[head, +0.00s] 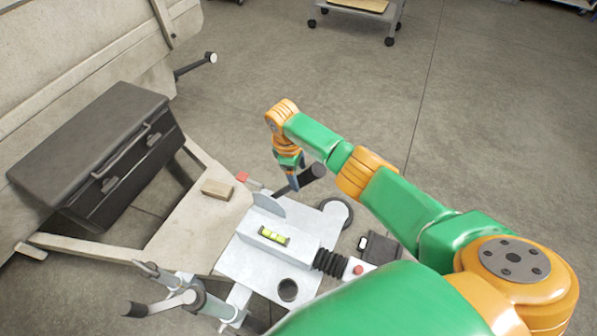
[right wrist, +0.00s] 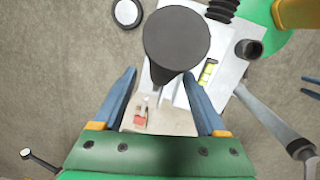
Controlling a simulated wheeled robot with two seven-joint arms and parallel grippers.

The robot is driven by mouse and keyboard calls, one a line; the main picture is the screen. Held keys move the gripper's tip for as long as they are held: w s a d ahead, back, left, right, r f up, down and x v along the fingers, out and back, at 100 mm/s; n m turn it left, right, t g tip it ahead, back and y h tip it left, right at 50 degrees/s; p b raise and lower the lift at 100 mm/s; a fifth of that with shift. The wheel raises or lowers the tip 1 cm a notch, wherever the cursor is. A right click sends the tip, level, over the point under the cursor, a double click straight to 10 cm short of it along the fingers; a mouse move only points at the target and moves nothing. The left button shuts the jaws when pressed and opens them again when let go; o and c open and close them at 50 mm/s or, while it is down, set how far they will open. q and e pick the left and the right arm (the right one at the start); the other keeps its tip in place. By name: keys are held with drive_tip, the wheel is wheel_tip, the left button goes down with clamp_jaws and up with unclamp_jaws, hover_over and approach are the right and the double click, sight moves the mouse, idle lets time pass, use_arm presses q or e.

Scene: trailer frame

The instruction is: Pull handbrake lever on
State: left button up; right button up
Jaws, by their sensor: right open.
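The handbrake lever (head: 314,172) has a thick dark grip and slants up to the right from the pale metal coupling (head: 228,262). In the right wrist view the grip's round end (right wrist: 177,38) looms large, close to the camera. My right gripper (head: 294,184) is at the lever, pointing down. In the right wrist view its blue fingers (right wrist: 159,76) are apart, one on each side of the dark lever; I cannot tell whether they touch it. Small blue prongs at that view's right edge look like my left gripper (right wrist: 311,86); most of it is out of frame.
The coupling carries a yellow-green spirit level (head: 274,237), a black bellows (head: 329,262) and a round hole. A jockey clamp with handles (head: 192,298) is at lower left. A small block (head: 217,189) lies on the trailer frame, beside a black toolbox (head: 95,150). Open floor lies beyond.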

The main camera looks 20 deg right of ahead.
drive_tip(key=r, duration=0.4)
drive_tip(key=a+r+p, duration=0.1)
drive_tip(key=r, duration=0.2)
idle(0.3)
